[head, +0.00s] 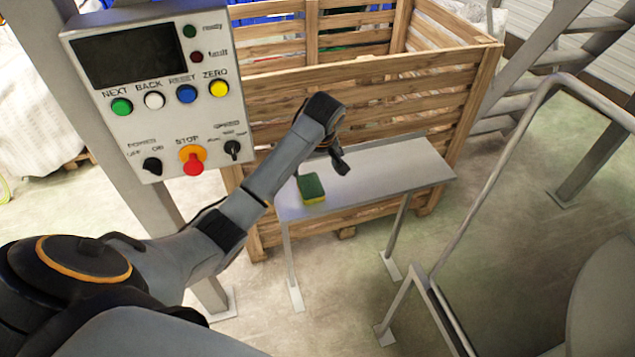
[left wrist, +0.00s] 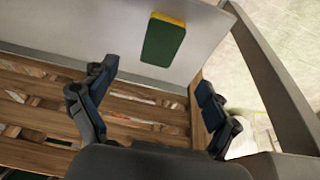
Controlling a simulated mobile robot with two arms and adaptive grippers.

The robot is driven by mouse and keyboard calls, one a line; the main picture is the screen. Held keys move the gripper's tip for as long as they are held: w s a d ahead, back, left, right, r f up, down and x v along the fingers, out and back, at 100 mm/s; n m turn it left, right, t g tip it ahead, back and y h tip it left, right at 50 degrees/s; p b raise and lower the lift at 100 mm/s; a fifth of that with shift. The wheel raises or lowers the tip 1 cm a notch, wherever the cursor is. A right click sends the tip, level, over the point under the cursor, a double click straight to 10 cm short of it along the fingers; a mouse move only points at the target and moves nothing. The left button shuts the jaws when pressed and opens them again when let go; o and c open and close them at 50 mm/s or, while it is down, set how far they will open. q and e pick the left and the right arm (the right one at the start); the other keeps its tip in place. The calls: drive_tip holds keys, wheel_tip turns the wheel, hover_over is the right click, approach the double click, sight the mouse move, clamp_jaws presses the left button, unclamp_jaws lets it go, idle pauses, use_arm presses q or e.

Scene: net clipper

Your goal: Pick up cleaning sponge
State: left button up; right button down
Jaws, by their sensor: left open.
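The cleaning sponge (head: 311,188), green on top with a yellow side, lies on a narrow grey metal table (head: 400,168) near its left end. In the left wrist view the sponge (left wrist: 163,40) lies on the grey surface beyond the fingers, towards the top middle. My left gripper (head: 340,163) is above the table, to the right of the sponge and apart from it. In the left wrist view my left gripper (left wrist: 150,92) has its two fingers spread wide with nothing between them. My right gripper does not show.
A slatted wooden crate (head: 370,90) stands behind the table. A control panel (head: 165,95) with coloured buttons is on a post to the left of my forearm. Grey metal railings (head: 490,175) stand at the right. The rest of the tabletop is clear.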

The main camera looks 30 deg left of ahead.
use_arm(q)
hover_over(311, 186)
drive_tip(key=s+d, duration=0.1)
drive_tip(key=d, duration=0.1)
wheel_tip(311, 186, down, 5)
drive_tip(key=shift+s+a+f, duration=0.1)
drive_tip(key=shift+a+f, duration=0.05)
drive_tip(key=shift+f, duration=0.05)
drive_tip(key=shift+a+p+x, duration=0.1)
drive_tip(key=shift+p+x, duration=0.2)
drive_tip(key=shift+x, duration=1.1)
drive_tip(key=shift+a+p+x, duration=0.15)
drive_tip(key=shift+p+x, duration=0.1)
drive_tip(key=shift+x, duration=1.15)
drive_tip(key=shift+r, duration=0.1)
drive_tip(key=shift+f, duration=0.25)
drive_tip(key=shift+c, duration=0.2)
drive_tip(key=c, duration=0.8)
